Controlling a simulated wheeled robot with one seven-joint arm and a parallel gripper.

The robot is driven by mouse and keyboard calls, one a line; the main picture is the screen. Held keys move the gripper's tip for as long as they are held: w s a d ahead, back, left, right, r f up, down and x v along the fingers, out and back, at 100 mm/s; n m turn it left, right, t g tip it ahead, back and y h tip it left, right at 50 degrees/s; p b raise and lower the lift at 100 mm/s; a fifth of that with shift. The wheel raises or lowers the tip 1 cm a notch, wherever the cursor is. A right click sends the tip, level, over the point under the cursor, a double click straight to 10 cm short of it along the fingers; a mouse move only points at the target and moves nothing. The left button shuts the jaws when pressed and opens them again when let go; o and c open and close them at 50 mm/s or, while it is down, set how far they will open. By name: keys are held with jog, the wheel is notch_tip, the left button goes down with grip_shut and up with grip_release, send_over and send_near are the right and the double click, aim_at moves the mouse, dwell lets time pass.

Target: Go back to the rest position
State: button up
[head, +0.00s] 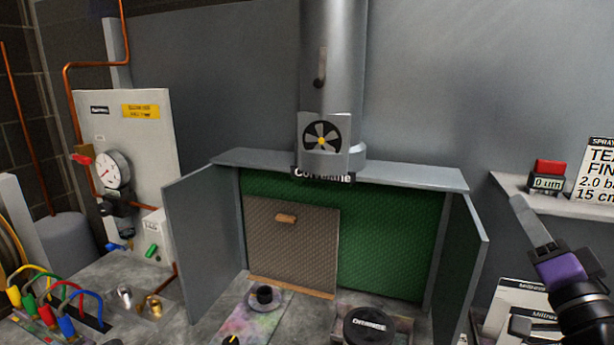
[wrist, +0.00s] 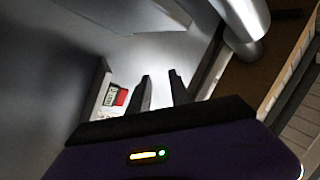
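My gripper (head: 519,203) is at the right of the head view, above the papers and to the right of the spray booth's right side panel. Its purple wrist points up and to the left, and it touches nothing that I can see. In the wrist view two dark fingers of my gripper (wrist: 160,76) stand apart with an empty gap between them. The spray booth (head: 340,168) stands in the middle of the head view with its side panels spread. No object is held.
A wall shelf (head: 570,208) bears a gauge with a red top (head: 550,168) and a sign (head: 598,170). A round black lid (head: 368,325) and a black-knobbed disc (head: 265,297) lie before the booth. Coloured hoses (head: 65,300) and a pressure gauge (head: 112,170) are at left.

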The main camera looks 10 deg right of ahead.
jog(key=s+a+f+n+g+y, duration=0.2)
jog(key=s+a+f+n, duration=0.2)
jog(key=s+a+f, duration=0.4)
jog(key=s+a+f+n+g+y+b, duration=0.1)
jog(key=s+a+f+n, duration=0.3)
jog(key=s+a+f, duration=0.4)
jog(key=s+a+f+n+g+y, duration=0.2)
jog(key=s+a+f, duration=0.6)
jog(key=s+f, duration=0.7)
jog(key=s+n+g, duration=0.1)
jog(key=s, duration=0.1)
jog(key=shift+s+n+g+y, duration=0.3)
jog(key=shift+n+g+y, duration=0.1)
